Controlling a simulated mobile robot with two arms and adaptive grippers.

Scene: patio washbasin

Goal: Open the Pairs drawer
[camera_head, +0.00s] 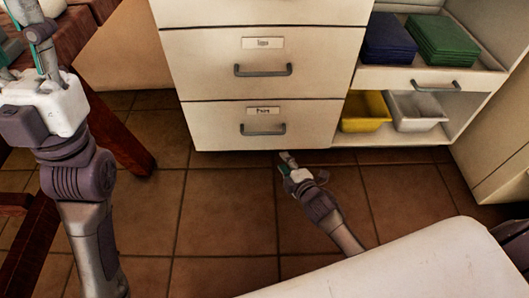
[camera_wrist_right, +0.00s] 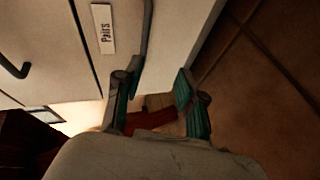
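The Pairs drawer (camera_head: 225,131) is the low white drawer with a label and a grey bar handle (camera_head: 263,129). It looks shut, flush with the drawer above. In the right wrist view the Pairs label (camera_wrist_right: 103,29) and the handle (camera_wrist_right: 148,42) show at the top. My right gripper (camera_head: 286,158) is low in front of the drawer, below its handle in the picture. In the right wrist view its fingers (camera_wrist_right: 158,85) are apart with nothing between them. The left fingertip looks close to the handle; contact cannot be told. My left gripper (camera_head: 22,45) looks open at the upper left.
A labelled drawer (camera_head: 210,68) sits above. To the right, an open shelf holds blue (camera_head: 388,38) and green (camera_head: 443,40) stacks, with yellow (camera_head: 364,111) and white (camera_head: 416,111) bins below. A wooden table leg (camera_head: 122,140) stands left. The tiled floor (camera_head: 220,210) in front is clear.

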